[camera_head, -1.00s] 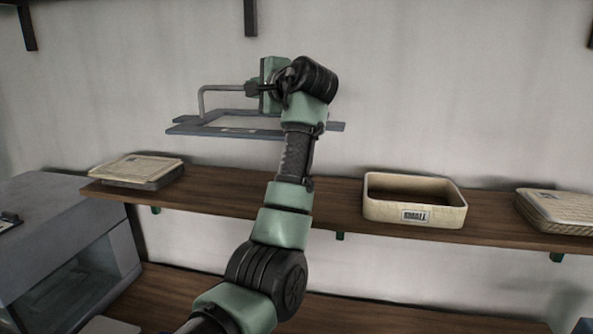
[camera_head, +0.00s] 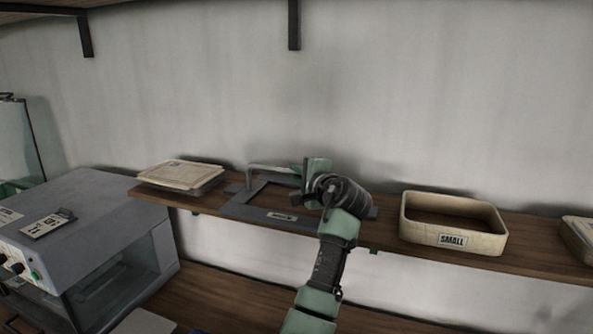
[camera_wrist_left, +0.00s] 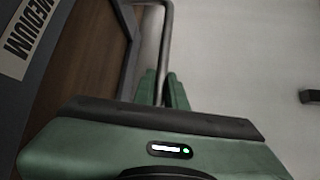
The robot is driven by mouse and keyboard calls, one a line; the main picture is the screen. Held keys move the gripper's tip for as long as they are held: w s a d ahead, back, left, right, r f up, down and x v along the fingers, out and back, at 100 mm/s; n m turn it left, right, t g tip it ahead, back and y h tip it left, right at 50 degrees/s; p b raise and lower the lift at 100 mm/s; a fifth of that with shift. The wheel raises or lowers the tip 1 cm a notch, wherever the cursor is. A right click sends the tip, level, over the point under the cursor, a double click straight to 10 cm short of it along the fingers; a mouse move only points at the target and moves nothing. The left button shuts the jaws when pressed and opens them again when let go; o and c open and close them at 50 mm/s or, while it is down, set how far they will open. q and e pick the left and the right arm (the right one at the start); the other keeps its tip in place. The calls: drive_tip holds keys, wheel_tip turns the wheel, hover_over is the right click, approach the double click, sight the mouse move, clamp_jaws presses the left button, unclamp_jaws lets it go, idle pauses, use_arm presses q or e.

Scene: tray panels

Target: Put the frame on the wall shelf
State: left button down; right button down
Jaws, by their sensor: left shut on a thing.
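The frame (camera_head: 268,217) is a flat dark grey rectangle with an open middle, a label on its front bar and a raised metal handle. It is at the wall shelf (camera_head: 375,232), between the stack of papers and the cream box. I cannot tell whether it rests fully on the wood. My left gripper (camera_head: 304,178) is shut on the frame's handle. In the left wrist view, the frame (camera_wrist_left: 60,95) shows its "MEDIUM" label, and brown wood shows through its opening. The gripper (camera_wrist_left: 160,90) closes around the handle bar. My right gripper is not in view.
A stack of papers (camera_head: 182,174) lies left of the frame. A cream box (camera_head: 453,222) labelled "SMALL" stands to its right, with another stack (camera_head: 580,235) at the right edge. A grey machine (camera_head: 85,240) stands at left. Brackets hang from a higher shelf.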

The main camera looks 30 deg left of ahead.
use_arm(q)
drive_tip(key=shift+s+r, duration=0.1)
drive_tip(key=c, duration=1.5)
unclamp_jaws()
drive_tip(key=shift+f, duration=0.2)
drive_tip(key=shift+o, duration=0.2)
drive_tip(key=shift+r, duration=0.15)
drive_tip(key=b+v, duration=0.4)
drive_tip(key=v, duration=0.7)
drive_tip(key=shift+d, duration=0.1)
drive_tip(key=shift+s+d+r, duration=0.1)
drive_tip(key=shift+s+d, duration=0.15)
drive_tip(key=shift+d, duration=0.1)
